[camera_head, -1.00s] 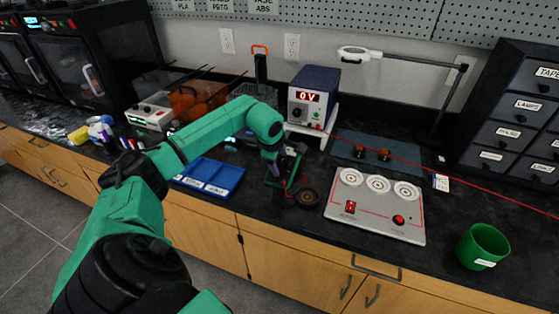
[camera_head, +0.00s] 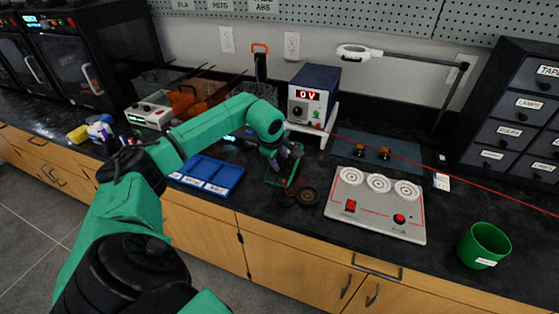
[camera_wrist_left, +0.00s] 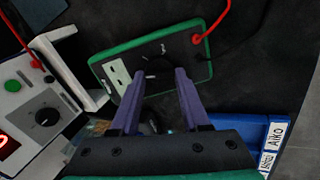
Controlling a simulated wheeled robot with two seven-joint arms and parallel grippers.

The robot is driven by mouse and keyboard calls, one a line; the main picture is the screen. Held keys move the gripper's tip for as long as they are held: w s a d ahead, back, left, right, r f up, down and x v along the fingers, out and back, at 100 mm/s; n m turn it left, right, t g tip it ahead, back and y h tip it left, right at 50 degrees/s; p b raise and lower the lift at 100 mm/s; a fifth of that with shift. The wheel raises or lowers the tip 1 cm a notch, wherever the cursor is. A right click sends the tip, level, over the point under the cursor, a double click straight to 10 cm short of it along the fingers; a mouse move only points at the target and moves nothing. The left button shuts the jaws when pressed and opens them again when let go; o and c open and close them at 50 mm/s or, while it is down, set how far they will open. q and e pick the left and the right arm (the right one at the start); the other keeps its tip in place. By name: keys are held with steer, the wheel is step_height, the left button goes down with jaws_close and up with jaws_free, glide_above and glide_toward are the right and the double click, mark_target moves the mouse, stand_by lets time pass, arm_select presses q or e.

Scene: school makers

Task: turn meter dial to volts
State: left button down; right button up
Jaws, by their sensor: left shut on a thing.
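The meter (camera_wrist_left: 188,58) is a dark box with a green rim, lying on the black bench; it also shows partly behind my gripper in the head view (camera_head: 291,182). Its round black dial (camera_wrist_left: 159,67) has small white marks around it, too small to read. A pale display panel (camera_wrist_left: 117,76) is beside the dial. Red and black leads plug into its other end. My left gripper (camera_wrist_left: 161,74) has its purple fingers on either side of the dial and is shut on it. The dial's exact pointer position is hidden or too dark to tell. My right gripper is not in view.
A power supply (camera_head: 313,94) reading 0 V stands on a white stand behind the meter. A blue tray (camera_head: 212,174) is at left. A grey panel with a red switch (camera_head: 375,207) and a green cup (camera_head: 484,245) are at right. A black coil-like ring lies beside the meter.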

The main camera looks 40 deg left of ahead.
arm_select(q)
steer(key=m, duration=0.4)
steer(key=shift+w+m, duration=0.1)
steer(key=shift+m, duration=2.5)
steer(key=shift+d, duration=0.1)
steer(key=shift+c, duration=2)
jaws_free()
steer(key=shift+r, duration=0.1)
steer(key=v, duration=1.4)
steer(key=shift+r+b, duration=0.25)
steer(key=shift+b, duration=0.1)
